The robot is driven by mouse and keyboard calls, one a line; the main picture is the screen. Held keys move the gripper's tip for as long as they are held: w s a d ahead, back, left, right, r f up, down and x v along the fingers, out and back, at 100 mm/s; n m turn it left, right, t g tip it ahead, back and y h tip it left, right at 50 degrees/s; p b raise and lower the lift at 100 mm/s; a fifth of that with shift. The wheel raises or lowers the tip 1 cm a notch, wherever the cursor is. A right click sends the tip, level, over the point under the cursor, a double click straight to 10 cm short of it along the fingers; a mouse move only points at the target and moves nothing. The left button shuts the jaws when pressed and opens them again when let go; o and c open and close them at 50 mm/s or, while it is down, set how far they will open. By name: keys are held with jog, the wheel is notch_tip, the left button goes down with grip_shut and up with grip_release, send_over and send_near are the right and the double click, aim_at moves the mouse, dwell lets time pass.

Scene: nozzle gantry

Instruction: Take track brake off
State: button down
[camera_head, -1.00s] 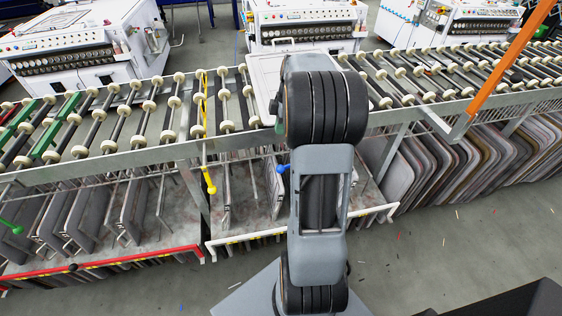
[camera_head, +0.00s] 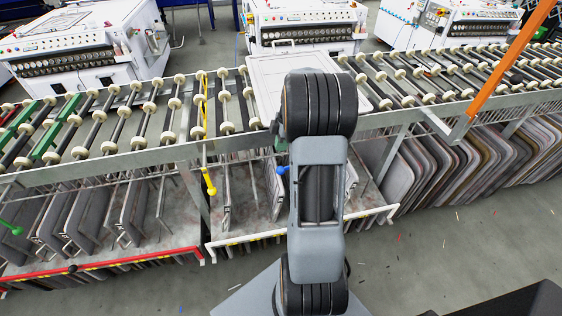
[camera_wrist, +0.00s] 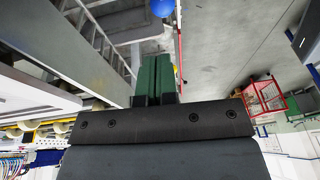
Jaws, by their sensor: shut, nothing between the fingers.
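My gripper's green fingers (camera_wrist: 157,66) are together and empty in the wrist view. A blue ball (camera_wrist: 163,8) shows ahead of the fingertips at the top edge there, apart from them. In the head view my arm hides the gripper.
A flat white panel (camera_head: 265,75) lies on the rollers behind my arm. Grey panels stand in racks (camera_head: 440,170) below the track. An orange post (camera_head: 510,60) rises at the right. White machines (camera_head: 300,22) stand behind. The floor at the right front is mostly clear.

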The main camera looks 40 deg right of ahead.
aim_at(280, 167)
jog(key=x, duration=0.5)
jog(key=shift+s+d+f, duration=0.15)
jog(key=shift+s+f, duration=0.1)
jog(key=shift+f, duration=0.05)
jog(key=shift+s+f, duration=0.25)
jog(key=shift+f, duration=0.75)
jog(key=shift+f, duration=0.1)
